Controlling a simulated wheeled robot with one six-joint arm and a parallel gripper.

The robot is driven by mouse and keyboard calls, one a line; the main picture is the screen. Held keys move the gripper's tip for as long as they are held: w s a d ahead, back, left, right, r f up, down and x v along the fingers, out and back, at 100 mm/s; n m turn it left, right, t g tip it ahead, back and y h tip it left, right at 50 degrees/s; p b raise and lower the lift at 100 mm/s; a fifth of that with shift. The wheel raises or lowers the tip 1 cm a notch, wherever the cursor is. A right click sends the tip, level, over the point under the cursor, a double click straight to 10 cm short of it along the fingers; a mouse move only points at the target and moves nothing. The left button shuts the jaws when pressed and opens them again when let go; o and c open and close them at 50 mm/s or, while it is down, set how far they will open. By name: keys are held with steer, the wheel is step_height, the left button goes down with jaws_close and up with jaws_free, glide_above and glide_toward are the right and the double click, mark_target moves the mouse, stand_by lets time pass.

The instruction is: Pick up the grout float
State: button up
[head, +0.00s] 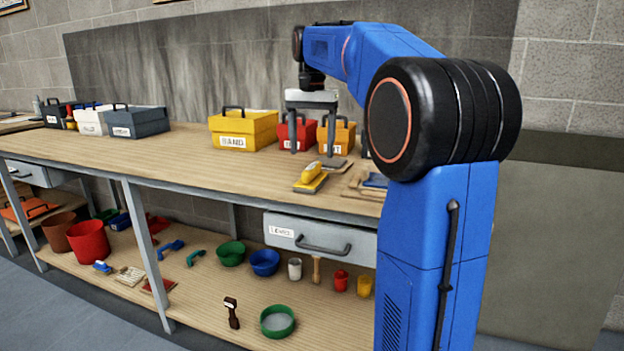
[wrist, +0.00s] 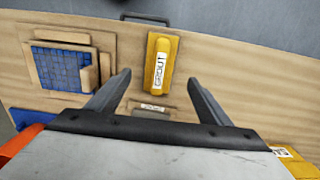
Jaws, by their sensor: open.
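The grout float (head: 311,178) is a yellow block with a raised top, lying on the workbench near its front edge. In the wrist view it is the yellow piece (wrist: 160,62) with a white GROUT label, lying lengthwise ahead of my gripper (wrist: 158,79). My gripper is open and empty, its fingers apart to either side of the float's near end in that picture. In the head view my gripper (head: 308,150) points down above the bench, behind the float. It does not appear to touch the float.
A grey labelled piece (wrist: 150,108) lies just behind the float, between my fingers in the wrist view. A blue tiled panel (wrist: 62,68) lies to the left there. A yellow SAND box (head: 243,132), a red box (head: 303,133) and an orange box (head: 337,138) stand along the back.

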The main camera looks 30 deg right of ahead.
mark_target(312, 166)
steer(key=shift+s+f, duration=0.1)
steer(key=shift+f, duration=3.75)
steer(key=c, duration=1.3)
steer(key=shift+r, duration=0.1)
step_height(312, 166, up, 10)
steer(key=shift+f, duration=0.1)
steer(key=o, duration=0.5)
steer(key=shift+c, duration=1.1)
